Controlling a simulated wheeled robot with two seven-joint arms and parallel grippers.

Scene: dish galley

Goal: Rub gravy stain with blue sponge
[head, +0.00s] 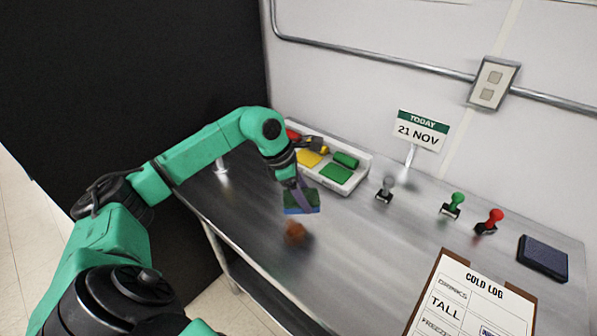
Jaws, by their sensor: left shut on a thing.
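The blue sponge (303,209) has a dark upper layer and a blue lower edge. My left gripper (301,192) is shut on it and holds it over the steel counter. The brown gravy stain (295,232) is on the counter just in front of the sponge, near the counter's front edge. In this view a small gap shows between the sponge and the stain; the exact height of the sponge is hard to tell. My right gripper is not in view.
Behind the sponge, a white tray (359,180) holds red, yellow and green items. Grey (387,187), green (453,204) and red (489,221) stamps, a dark ink pad (543,258), a date sign (421,132) and a clipboard (470,300) are to the right. Counter between stain and clipboard is clear.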

